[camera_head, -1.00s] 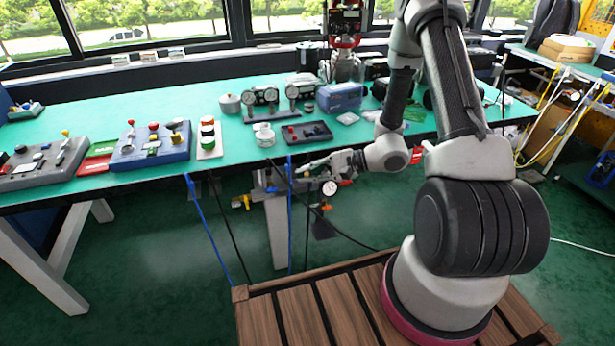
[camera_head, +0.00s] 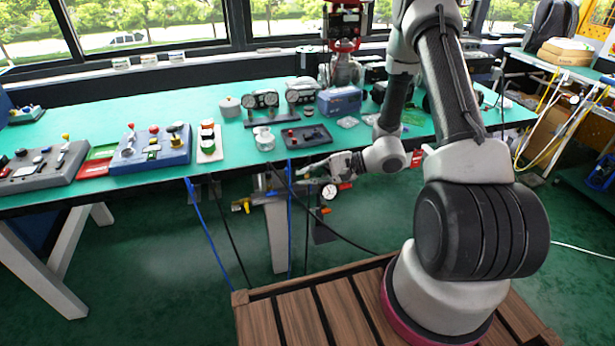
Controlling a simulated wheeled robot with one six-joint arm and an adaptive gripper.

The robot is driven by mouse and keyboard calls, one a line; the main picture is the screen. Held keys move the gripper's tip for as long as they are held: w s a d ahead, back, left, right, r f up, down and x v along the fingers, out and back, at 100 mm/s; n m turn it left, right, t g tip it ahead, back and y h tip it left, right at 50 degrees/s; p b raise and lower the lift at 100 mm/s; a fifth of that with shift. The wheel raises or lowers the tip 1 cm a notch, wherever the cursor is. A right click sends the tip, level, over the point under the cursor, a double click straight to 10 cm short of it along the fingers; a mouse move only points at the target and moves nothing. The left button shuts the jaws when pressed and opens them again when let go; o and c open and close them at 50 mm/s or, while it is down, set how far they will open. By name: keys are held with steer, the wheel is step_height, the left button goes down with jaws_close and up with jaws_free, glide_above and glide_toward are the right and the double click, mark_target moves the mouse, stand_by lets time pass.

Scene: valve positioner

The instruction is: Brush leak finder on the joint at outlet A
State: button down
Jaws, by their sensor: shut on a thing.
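My gripper (camera_head: 322,166) is at the front edge of the green bench, pointing left. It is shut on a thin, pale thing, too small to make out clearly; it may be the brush. Just below and beside it is a metal assembly with a round white-faced gauge (camera_head: 329,191) and small fittings, in front of the bench. Touching or apart, I cannot tell. Which fitting is outlet A cannot be read, and my gripper partly covers this area. A small whitish jar (camera_head: 264,139) stands on the bench, up and left of my gripper.
The green bench (camera_head: 210,98) carries control boxes (camera_head: 151,147), twin gauges (camera_head: 261,98), a dark tray (camera_head: 303,136) and a blue case (camera_head: 339,101). A red-topped metal device (camera_head: 343,45) rises behind. Blue and black hoses (camera_head: 205,225) hang below.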

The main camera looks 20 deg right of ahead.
mark_target(307, 177)
steer(key=shift+w+d+f, duration=0.1)
steer(key=shift+w+d, duration=0.05)
steer(key=shift+w, duration=0.25)
steer(key=shift+d, duration=0.25)
stand_by(0.5)
steer(key=shift+a, duration=0.25)
stand_by(0.5)
steer(key=shift+s+a+r, duration=0.25)
steer(key=shift+s+r, duration=0.3)
steer(key=shift+s, duration=0.2)
steer(key=shift+s+a+r, duration=0.25)
steer(key=shift+s+r, duration=0.25)
steer(key=shift+s, duration=0.25)
steer(key=shift+s+a+r, duration=0.25)
steer(key=shift+s+r, duration=0.3)
steer(key=shift+s, duration=0.2)
steer(key=shift+s, duration=0.1)
